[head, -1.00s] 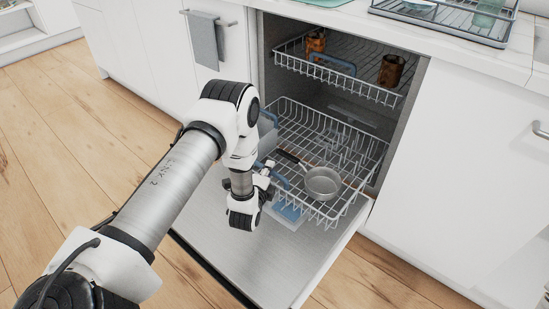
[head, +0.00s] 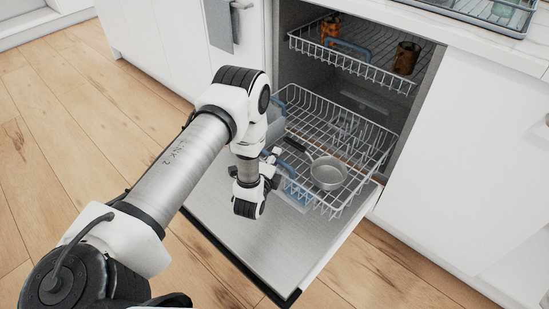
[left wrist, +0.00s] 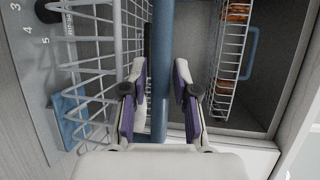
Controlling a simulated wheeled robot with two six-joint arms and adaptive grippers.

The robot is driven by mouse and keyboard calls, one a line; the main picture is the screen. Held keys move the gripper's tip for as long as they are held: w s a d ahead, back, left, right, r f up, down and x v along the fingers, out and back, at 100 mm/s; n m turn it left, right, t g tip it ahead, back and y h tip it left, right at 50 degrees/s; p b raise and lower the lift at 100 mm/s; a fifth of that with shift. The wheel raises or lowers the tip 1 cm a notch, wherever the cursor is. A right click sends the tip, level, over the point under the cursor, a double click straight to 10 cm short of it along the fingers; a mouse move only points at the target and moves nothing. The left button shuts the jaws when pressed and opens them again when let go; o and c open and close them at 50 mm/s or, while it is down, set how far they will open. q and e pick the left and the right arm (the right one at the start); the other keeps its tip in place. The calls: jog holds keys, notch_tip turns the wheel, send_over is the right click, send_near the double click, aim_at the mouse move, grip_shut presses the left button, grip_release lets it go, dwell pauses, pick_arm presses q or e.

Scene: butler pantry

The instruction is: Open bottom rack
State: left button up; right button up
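The bottom rack (head: 377,138) is a white wire basket partly out over the lowered dishwasher door (head: 225,232). A small metal pan (head: 328,173) sits in it. A blue bar handle runs along its front and shows in the left wrist view (left wrist: 160,60). My left gripper (head: 266,176) is at that handle, on the rack's front side. In the left wrist view its two fingers (left wrist: 160,92) stand on either side of the blue bar, with narrow gaps that make it look open around the bar. My right gripper is in neither view.
The top rack (head: 360,68) is above, inside the dishwasher, with two amber glasses (head: 406,57). A grey towel (head: 219,25) hangs on the cabinet at left. A drying rack (head: 480,12) is on the counter. Wooden floor (head: 70,150) is free at left.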

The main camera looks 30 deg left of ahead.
pick_arm(q)
jog(key=v, duration=1.2)
jog(key=shift+w+r, duration=0.1)
jog(key=shift+r, duration=0.05)
